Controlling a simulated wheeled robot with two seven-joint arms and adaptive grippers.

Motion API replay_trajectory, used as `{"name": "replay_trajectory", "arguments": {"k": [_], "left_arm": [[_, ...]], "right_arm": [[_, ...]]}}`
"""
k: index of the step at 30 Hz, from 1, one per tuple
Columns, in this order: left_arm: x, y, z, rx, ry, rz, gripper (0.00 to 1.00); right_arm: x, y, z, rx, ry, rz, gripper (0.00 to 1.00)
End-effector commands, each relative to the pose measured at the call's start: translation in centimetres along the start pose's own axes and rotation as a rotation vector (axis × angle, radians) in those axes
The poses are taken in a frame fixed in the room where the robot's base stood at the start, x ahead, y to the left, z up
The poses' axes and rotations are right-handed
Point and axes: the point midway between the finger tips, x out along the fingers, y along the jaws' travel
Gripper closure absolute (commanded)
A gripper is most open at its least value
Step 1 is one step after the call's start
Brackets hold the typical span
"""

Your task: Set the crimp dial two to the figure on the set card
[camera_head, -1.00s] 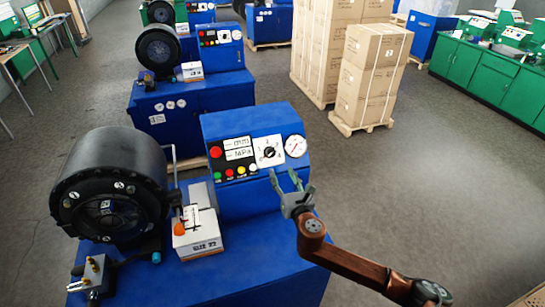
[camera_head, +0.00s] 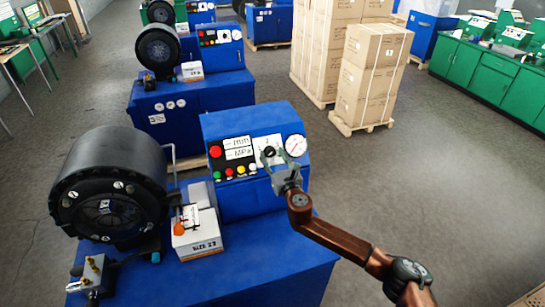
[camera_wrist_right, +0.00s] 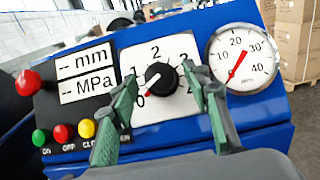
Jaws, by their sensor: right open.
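The crimp dial is a black knob (camera_wrist_right: 160,80) on a white scale plate (camera_wrist_right: 158,50) with figures around it. Its red-tipped pointer is turned to the lower left, by the 0. My right gripper (camera_head: 274,163) is open in front of the panel. In the right wrist view its green fingers (camera_wrist_right: 160,88) stand on either side of the knob, apart from each other; whether they touch it, I cannot tell. A white box (camera_head: 197,238) beside the machine head bears a "SIZE" label, its figure too small to read surely. I cannot make out a set card. My left gripper is not in view.
A round gauge (camera_wrist_right: 242,57) sits right of the dial. Left of it are a red button (camera_wrist_right: 28,82), coloured buttons and blank mm and MPa displays. A black crimper head (camera_head: 110,185) stands at left. Another blue machine stands behind. Open floor lies to the right.

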Motion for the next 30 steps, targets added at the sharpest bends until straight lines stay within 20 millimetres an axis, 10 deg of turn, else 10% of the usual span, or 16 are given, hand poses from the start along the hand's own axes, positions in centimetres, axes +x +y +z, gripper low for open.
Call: {"name": "replay_trajectory", "arguments": {"k": [21,30], "left_arm": [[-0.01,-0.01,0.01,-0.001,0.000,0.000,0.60],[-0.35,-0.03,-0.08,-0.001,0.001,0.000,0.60]], "right_arm": [[-0.05,0.02,-0.03,0.001,0.000,0.000,0.98],[-0.07,0.22,-0.04,0.033,0.002,-0.018,0.98]]}}
